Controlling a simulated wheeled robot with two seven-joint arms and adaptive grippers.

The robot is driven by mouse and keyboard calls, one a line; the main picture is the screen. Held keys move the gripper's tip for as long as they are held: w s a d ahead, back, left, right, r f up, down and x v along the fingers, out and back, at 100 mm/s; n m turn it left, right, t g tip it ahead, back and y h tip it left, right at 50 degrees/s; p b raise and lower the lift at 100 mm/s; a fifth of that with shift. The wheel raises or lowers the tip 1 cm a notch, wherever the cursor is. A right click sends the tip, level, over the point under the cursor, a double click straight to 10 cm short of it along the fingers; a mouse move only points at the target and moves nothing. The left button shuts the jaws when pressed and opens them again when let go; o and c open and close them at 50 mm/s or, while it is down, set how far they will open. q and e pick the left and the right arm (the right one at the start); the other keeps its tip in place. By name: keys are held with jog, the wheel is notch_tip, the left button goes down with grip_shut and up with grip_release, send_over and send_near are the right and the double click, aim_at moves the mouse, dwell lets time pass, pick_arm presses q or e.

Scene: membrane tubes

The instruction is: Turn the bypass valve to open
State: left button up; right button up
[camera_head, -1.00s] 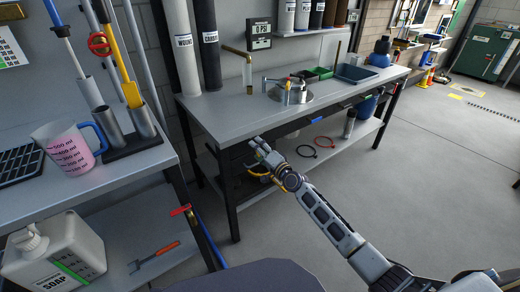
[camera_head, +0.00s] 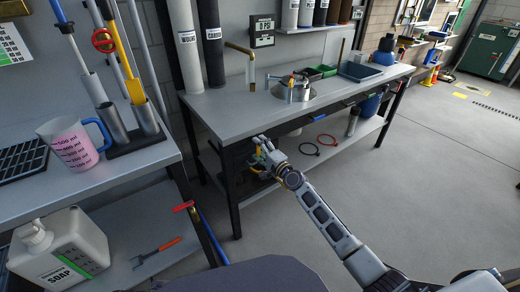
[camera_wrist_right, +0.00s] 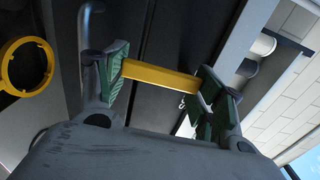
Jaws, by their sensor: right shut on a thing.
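My right gripper (camera_head: 262,148) is below the front edge of the far bench, at its left end. In the right wrist view its green-padded fingers (camera_wrist_right: 160,85) are closed on the two ends of a flat yellow bar (camera_wrist_right: 160,76), which looks like a lever handle. I take this for the bypass valve's handle; the valve body and any label are hidden. A yellow ring (camera_wrist_right: 26,66) shows apart from the fingers at the left of the wrist view. My left gripper is not in view.
The floor (camera_head: 440,165) at right is clear.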

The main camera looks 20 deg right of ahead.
jog(key=o, duration=1)
jog(key=shift+d, duration=0.1)
jog(key=shift+o, duration=0.2)
jog(key=shift+s, duration=0.1)
jog(key=v, duration=1.1)
jog(key=shift+s, duration=0.4)
jog(key=shift+d, duration=0.1)
